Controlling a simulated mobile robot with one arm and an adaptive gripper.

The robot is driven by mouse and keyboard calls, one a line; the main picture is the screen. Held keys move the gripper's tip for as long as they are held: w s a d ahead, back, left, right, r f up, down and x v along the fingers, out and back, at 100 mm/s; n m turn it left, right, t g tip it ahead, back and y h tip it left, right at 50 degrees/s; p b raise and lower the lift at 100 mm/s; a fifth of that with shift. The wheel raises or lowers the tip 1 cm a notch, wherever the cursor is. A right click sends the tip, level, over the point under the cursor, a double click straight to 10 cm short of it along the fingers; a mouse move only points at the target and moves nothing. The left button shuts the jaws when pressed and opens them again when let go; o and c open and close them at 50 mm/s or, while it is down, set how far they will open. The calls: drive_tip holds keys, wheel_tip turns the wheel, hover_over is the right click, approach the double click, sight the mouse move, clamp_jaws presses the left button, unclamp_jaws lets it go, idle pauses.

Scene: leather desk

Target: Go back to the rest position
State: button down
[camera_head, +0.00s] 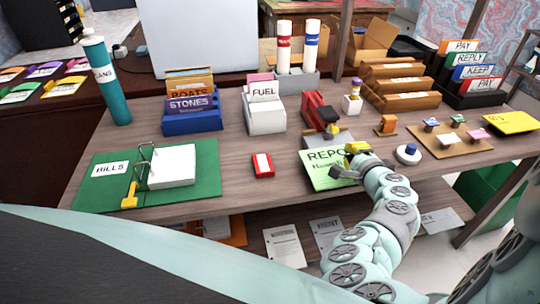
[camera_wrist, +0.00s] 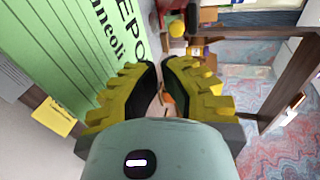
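My gripper (camera_head: 357,152) is low over the desk, at the right edge of a light green sheet (camera_head: 328,180) marked "REPO…", the rest of the word being covered. In the wrist view its two yellow fingers with black pads (camera_wrist: 161,82) are a little apart, with a narrow gap and nothing held between them. The green sheet (camera_wrist: 70,50) fills the upper left there, beside the left finger. Whether a finger touches the sheet I cannot tell. My arm bends up from the front right of the desk.
A green binder (camera_head: 205,170) lies left. Organizers line the back. Bare desk (camera_head: 235,150) lies in the middle.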

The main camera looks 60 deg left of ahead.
drive_tip(key=shift+v, duration=2.25)
